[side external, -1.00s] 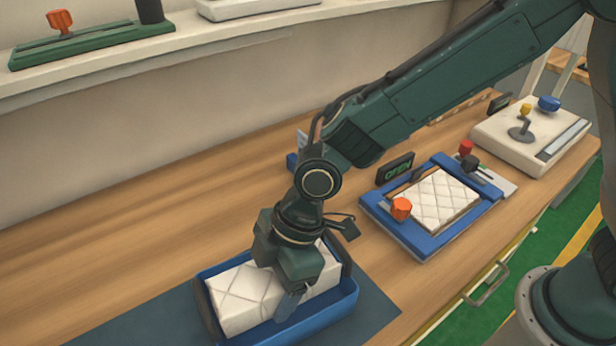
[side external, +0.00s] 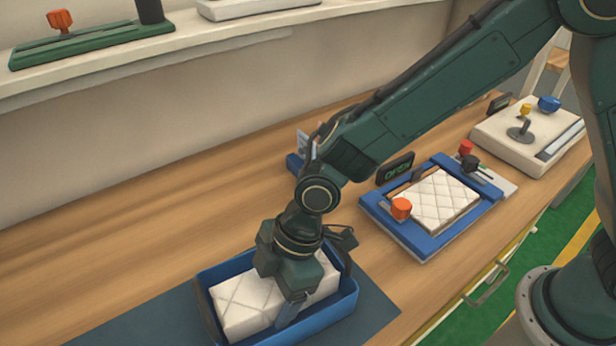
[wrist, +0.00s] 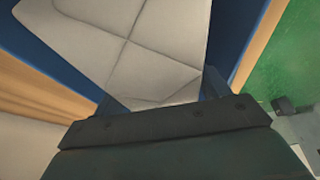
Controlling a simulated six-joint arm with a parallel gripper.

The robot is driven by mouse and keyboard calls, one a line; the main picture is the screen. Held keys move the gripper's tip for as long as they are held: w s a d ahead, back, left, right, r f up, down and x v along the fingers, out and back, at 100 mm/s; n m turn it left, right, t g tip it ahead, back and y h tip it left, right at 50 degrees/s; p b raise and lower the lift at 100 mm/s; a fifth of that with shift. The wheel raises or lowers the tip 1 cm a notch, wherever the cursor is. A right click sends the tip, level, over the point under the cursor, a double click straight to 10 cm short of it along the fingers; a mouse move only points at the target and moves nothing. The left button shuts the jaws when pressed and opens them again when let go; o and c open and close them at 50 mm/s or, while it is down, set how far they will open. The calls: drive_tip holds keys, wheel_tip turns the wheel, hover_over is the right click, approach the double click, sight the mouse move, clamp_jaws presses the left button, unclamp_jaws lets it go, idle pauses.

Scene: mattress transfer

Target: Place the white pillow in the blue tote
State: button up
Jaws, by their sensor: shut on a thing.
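The white pillow (side external: 245,304) is a quilted block inside the blue tote (side external: 322,318) at the bottom of the side view. Its top still shows above the tote's near rim. My gripper (side external: 290,298) points down over the tote and is shut on the white pillow, with one finger visible along its near side. In the wrist view the pillow (wrist: 120,40) fills the space ahead of the two fingers of my gripper (wrist: 162,98). The pillow's underside is hidden, so I cannot tell whether it touches the tote's floor.
A blue frame (side external: 418,236) with an orange knob (side external: 401,208) holds another white quilted block (side external: 442,200) on the right. A small dark display (side external: 394,168) stands behind it. A white lever box (side external: 520,135) is farther right. The wooden table (side external: 120,250) is clear at left.

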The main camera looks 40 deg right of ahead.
drive_tip(key=o, duration=0.7)
drive_tip(key=shift+o, duration=0.2)
drive_tip(key=shift+r, duration=0.1)
drive_tip(key=shift+d+r, duration=0.1)
drive_tip(key=shift+r, duration=0.65)
drive_tip(key=v, duration=1.1)
drive_tip(key=shift+d+r, duration=0.1)
drive_tip(key=shift+r, duration=0.1)
